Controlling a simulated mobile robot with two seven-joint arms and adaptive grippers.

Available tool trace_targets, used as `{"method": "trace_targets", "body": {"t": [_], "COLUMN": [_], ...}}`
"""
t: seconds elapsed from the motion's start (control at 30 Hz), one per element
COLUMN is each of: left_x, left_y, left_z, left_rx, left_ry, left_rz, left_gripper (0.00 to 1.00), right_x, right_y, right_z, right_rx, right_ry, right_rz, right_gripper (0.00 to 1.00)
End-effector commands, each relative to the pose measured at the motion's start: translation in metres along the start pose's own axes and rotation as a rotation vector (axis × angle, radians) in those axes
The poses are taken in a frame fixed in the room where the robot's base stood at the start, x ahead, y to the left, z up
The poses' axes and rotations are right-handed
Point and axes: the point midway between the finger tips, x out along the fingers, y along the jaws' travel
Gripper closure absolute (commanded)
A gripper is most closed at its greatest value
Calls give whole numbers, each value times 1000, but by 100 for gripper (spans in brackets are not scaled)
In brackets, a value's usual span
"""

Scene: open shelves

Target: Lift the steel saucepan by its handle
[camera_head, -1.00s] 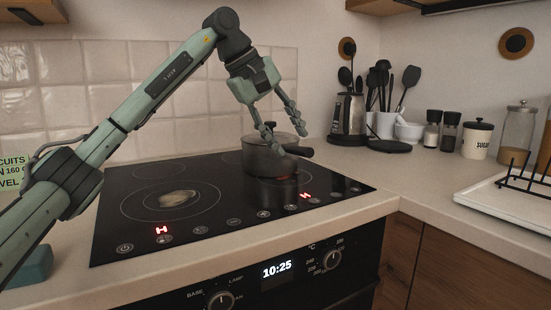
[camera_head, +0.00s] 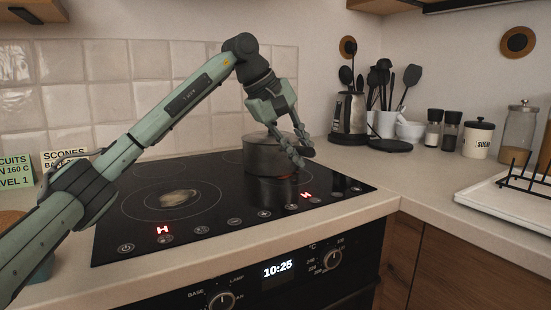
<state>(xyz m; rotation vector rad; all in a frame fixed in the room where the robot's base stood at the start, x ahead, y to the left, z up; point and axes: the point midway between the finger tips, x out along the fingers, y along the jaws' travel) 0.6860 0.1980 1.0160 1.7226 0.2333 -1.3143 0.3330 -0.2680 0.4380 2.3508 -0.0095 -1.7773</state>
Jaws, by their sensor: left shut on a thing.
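The steel saucepan (camera_head: 267,156) stands upright on the back right zone of the black hob (camera_head: 215,215). It looks dark grey, and its lid (camera_head: 257,136) is partly hidden behind my gripper. Its short dark handle (camera_head: 308,152) points right. My left gripper (camera_head: 303,156) reaches down over the pan's right side and is shut on the handle, whose inner part the fingers hide. I cannot see any gap between the pan's base and the glass. My right gripper is not in view.
A kettle (camera_head: 349,112), a utensil holder (camera_head: 384,122) and a white mortar (camera_head: 409,131) stand behind on the right. Grinders, a sugar jar (camera_head: 477,139) and a dish rack (camera_head: 514,170) are farther right. Counter right of the hob (camera_head: 372,172) is clear.

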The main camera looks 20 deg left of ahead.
Motion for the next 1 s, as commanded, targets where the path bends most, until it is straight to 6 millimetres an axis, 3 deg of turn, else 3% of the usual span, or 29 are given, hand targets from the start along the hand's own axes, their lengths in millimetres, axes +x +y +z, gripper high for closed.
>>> {"method": "trace_targets", "body": {"t": [0.57, 0.8, 1.0], "left_x": [-11, -41, -80], "left_y": [8, 27, 2], "left_z": [0, 0, 4], "left_rx": [3, 4, 3], "left_ry": [3, 5, 7], "left_rz": [8, 9, 9], "left_gripper": [100, 100, 100], "right_x": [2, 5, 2], "right_y": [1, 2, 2], "right_z": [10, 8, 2], "right_rx": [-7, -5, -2], "right_ry": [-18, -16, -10], "right_rz": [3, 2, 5], "right_gripper": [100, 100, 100]}}
